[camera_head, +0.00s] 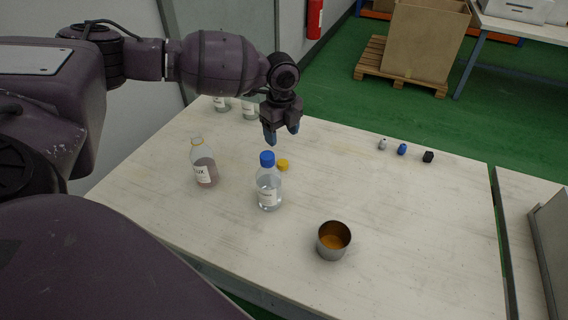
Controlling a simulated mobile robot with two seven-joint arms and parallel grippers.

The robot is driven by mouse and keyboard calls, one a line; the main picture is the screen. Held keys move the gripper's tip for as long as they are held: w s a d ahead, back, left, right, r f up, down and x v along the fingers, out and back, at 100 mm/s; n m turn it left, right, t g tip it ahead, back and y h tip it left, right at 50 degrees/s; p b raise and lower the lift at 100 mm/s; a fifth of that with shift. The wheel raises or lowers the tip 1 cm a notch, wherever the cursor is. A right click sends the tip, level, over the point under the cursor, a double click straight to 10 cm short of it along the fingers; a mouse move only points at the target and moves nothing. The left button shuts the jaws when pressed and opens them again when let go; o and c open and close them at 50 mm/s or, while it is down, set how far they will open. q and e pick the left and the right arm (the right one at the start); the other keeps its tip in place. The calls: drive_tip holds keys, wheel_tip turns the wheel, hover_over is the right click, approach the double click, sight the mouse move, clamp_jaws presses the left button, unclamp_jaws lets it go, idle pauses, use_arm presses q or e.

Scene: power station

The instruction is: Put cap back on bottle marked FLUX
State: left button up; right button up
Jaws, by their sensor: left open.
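The bottle marked FLUX (204,168) stands upright and uncapped at the left of the table. It holds a pinkish-brown liquid, and only "UX" of its label reads clearly. A yellow cap (283,165) lies on the table to its right, just behind a clear bottle with a blue cap (268,188). My left gripper (281,138) is open and empty, pointing down above the table near the blue-capped bottle and the yellow cap. It touches neither as far as I can tell. My right gripper is not in view.
A metal cup (333,241) with amber content stands at the front. Two clear bottles (250,108) stand at the back left, partly behind my arm. Small grey, blue (402,149) and black (428,157) items lie along the back right. The right part of the table (430,220) is clear.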

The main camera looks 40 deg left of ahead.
use_arm(q)
drive_tip(key=b, duration=0.1)
hover_over(283, 162)
drive_tip(key=f, duration=0.5)
drive_tip(key=shift+s+f, duration=0.3)
drive_tip(key=shift+s, duration=0.05)
drive_tip(key=shift+f, duration=0.15)
drive_tip(key=shift+w+f+b, duration=0.2)
drive_tip(key=shift+f+b, duration=0.2)
drive_tip(key=shift+f, duration=0.9)
drive_tip(key=shift+w+f+b, duration=0.15)
drive_tip(key=shift+f+b, duration=0.25)
drive_tip(key=shift+f, duration=0.9)
drive_tip(key=shift+r, duration=0.1)
drive_tip(key=shift+c, duration=0.3)
drive_tip(key=c, duration=0.9)
